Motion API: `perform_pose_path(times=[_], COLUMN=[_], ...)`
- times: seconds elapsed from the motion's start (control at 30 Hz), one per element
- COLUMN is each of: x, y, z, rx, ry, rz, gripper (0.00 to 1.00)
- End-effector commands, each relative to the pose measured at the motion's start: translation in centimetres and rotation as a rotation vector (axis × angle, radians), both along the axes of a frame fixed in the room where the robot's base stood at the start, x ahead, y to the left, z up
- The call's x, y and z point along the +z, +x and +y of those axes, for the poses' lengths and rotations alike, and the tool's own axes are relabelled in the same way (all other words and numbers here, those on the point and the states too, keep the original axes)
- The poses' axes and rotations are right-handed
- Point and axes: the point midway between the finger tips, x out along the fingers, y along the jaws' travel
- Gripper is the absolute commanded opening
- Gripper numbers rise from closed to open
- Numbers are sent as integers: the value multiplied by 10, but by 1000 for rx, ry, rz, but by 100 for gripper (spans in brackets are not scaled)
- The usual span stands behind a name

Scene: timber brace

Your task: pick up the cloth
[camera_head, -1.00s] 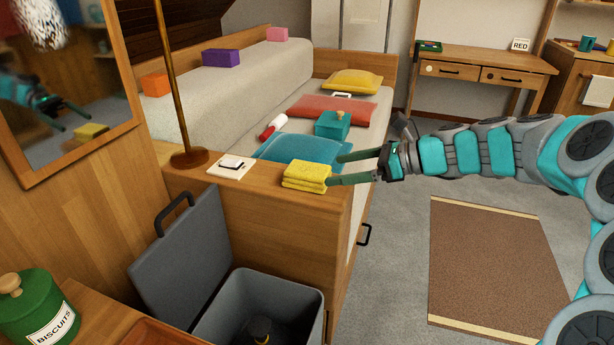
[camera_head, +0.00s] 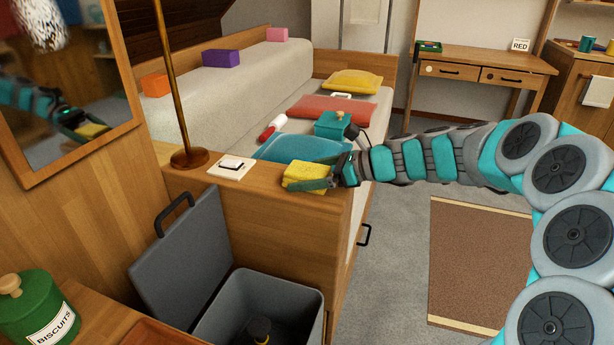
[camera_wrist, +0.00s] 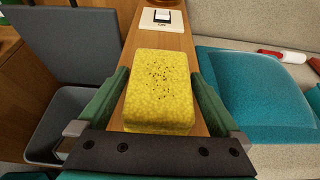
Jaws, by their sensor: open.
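The cloth (camera_head: 304,172) is yellow and folded into a thick block. It lies on the wooden ledge at the end of the sofa bed. My gripper (camera_head: 316,178) is at the cloth, with one finger along its near side in the head view. In the wrist view the cloth (camera_wrist: 158,90) sits between the two green fingers of my gripper (camera_wrist: 158,98), which are open, one on each side. A narrow gap shows on both sides of the cloth. The far finger is mostly hidden in the head view.
A light switch plate (camera_head: 230,167) and a brass lamp pole (camera_head: 187,157) stand left of the cloth on the ledge (camera_head: 255,186). An open grey bin (camera_head: 215,322) is below. A teal cushion (camera_head: 290,147) lies behind. A mirror (camera_head: 75,152) hangs at left.

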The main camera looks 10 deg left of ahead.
Motion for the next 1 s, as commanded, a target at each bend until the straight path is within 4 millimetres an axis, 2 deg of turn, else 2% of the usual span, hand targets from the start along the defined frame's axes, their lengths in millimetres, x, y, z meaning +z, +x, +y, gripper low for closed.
perform_pose_path(times=[0.07, 0.67, 1.0], x=[0, 0, 3], y=[0, 0, 0], z=[0, 0, 0], rx=[0, 1, 1], ry=[0, 0, 0], rz=[0, 0, 0], gripper=[97, 29, 28])
